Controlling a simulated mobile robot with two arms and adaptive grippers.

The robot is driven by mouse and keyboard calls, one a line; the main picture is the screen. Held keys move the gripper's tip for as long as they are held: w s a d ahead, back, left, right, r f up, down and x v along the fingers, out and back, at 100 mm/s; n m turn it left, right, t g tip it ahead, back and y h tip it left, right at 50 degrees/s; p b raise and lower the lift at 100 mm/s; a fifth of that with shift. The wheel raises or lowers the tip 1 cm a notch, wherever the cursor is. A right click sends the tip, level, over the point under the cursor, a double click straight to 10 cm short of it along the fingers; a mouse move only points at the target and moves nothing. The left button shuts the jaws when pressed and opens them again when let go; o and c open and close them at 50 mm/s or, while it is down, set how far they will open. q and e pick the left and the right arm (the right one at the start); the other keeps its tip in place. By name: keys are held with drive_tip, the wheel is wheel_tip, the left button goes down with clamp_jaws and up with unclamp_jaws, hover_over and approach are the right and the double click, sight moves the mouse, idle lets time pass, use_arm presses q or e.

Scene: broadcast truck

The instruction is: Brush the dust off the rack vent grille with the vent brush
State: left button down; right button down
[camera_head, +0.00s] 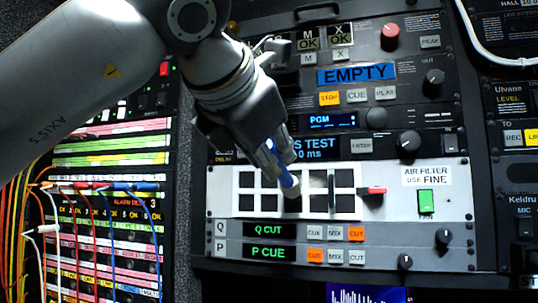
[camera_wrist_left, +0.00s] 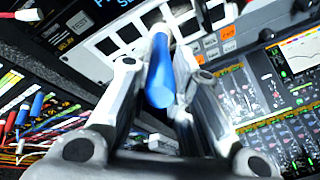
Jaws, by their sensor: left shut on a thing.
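The rack vent grille (camera_head: 313,188) is a white frame with two rows of dark square openings on a light grey panel. Its frame also shows at the top of the left wrist view (camera_wrist_left: 117,40). My left gripper (camera_head: 281,164) is in front of the grille's left-middle part, shut on the blue handle of the vent brush (camera_head: 287,178). The blue handle (camera_wrist_left: 160,75) stands between the fingers in the left wrist view, its far end towards the grille. I cannot tell whether the brush tip touches the grille. Dust cannot be made out. My right gripper is not in view.
A dark upright bar (camera_head: 331,190) crosses the grille's right part, and a red-tipped lever (camera_head: 372,190) sticks out beside it. A green fan switch (camera_head: 425,202) is further right. Coloured patch cables (camera_head: 95,187) hang at left. Button panels lie above and below.

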use_arm(q)
drive_tip(key=shift+r+p, duration=0.5)
drive_tip(key=shift+r, duration=0.45)
drive_tip(key=f+b, duration=0.1)
drive_tip(key=d+f+b, duration=0.1)
drive_tip(key=f, duration=0.1)
drive_tip(key=d+f+b, duration=0.1)
drive_tip(key=b, duration=0.1)
drive_tip(key=shift+s+d+f, duration=0.1)
drive_tip(key=shift+s+f, duration=0.05)
drive_tip(key=shift+s, duration=0.15)
drive_tip(key=shift+r+p, duration=1.8)
drive_tip(key=shift+r, duration=0.35)
wheel_tip(320, 180, down, 4)
drive_tip(key=b, duration=0.4)
drive_tip(key=shift+f, duration=0.1)
wheel_tip(320, 180, up, 4)
drive_tip(key=p, duration=0.3)
